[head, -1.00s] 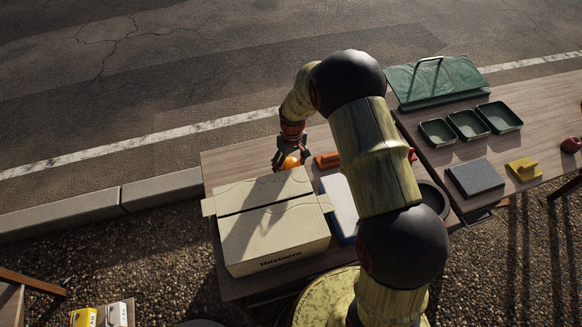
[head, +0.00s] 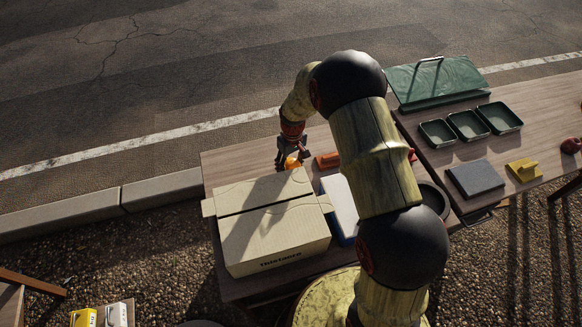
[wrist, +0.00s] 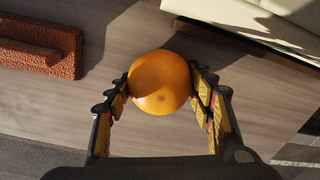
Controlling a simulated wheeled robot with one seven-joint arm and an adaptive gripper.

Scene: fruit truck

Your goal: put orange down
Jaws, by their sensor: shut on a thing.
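The orange (wrist: 160,82) is round and sits between the two fingers of my gripper (wrist: 162,90) in the wrist view. My gripper is shut on it, with a finger pad against each side. In the head view the orange (head: 292,163) shows behind the far edge of the cardboard box, with my gripper (head: 291,157) around it. The wooden table (head: 233,163) lies below. Whether the orange touches the tabletop is hard to tell.
A cardboard box (head: 275,240) stands close in front of the orange. A reddish-brown block (wrist: 40,50) lies beside it on the table. A white and blue container (head: 341,203) is right of the box. Bare tabletop lies to the left and behind.

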